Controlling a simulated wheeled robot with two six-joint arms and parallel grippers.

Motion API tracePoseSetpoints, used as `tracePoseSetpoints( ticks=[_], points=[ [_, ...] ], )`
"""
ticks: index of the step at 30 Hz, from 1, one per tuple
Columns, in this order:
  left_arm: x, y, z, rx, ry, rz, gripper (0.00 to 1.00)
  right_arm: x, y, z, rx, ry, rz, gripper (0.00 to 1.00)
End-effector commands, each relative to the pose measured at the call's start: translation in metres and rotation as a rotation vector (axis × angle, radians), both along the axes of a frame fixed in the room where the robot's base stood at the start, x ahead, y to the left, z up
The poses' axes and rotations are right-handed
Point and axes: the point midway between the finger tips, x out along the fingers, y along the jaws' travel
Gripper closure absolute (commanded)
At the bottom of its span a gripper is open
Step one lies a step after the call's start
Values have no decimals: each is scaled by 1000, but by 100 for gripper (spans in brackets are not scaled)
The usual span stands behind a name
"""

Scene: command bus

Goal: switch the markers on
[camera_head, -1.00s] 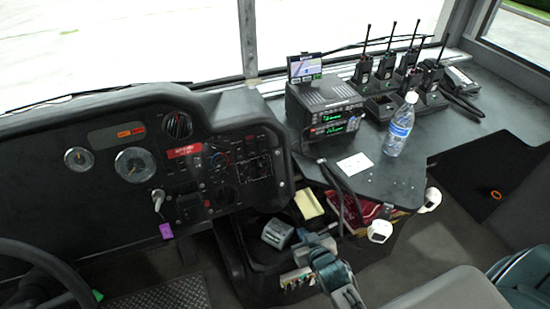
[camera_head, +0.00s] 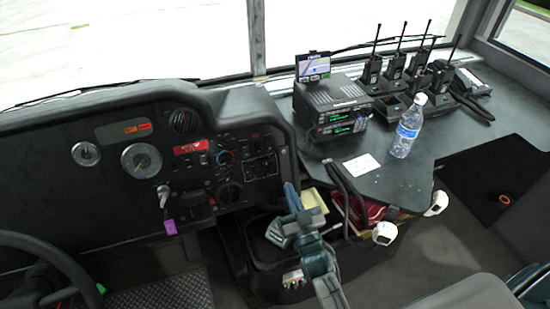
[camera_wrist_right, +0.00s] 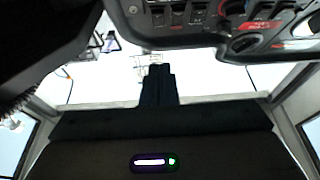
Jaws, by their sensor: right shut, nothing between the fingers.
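The dashboard switch panel (camera_head: 230,166) carries rocker switches and knobs beside the red label (camera_head: 190,147). In the right wrist view, several dark rocker switches (camera_wrist_right: 178,16) show along the top edge, near a red-marked knob (camera_wrist_right: 232,7). I cannot tell which switch is for the markers. My right gripper (camera_head: 291,190) is shut and empty, raised just right of the panel's lower right edge and apart from it. Its closed dark fingers (camera_wrist_right: 157,72) also show in the wrist view, below the switches in the picture. My left gripper is not in view.
The steering wheel (camera_head: 50,255) is at lower left, and a purple-tagged key (camera_head: 168,222) hangs below the panel. Right of my gripper are the desk (camera_head: 385,185), black cables (camera_head: 350,192), a radio unit (camera_head: 332,103) and a water bottle (camera_head: 408,130). A tray with small items lies below.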

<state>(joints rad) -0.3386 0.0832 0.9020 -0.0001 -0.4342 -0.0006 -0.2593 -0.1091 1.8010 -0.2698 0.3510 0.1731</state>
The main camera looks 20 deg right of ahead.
Motion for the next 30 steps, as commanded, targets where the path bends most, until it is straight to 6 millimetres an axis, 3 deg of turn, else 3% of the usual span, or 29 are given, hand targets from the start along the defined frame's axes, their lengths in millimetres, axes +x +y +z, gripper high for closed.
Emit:
tracePoseSetpoints(
  ticks=[6, 8, 16, 20, 21, 30],
  points=[
    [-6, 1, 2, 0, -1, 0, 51, 12, 0, 5, 0, -1, 0, 100],
    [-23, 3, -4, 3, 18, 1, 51, 20, 0, 9, 0, -2, 0, 100],
    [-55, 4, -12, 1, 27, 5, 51, 75, 2, 28, -1, -2, 1, 100],
    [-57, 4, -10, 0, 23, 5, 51, 101, 3, 35, -1, -1, 0, 100],
    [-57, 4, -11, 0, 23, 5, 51, 105, 3, 27, 0, 3, 1, 100],
    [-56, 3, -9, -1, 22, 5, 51, 129, 4, 13, -1, 3, 0, 100]
  ],
)
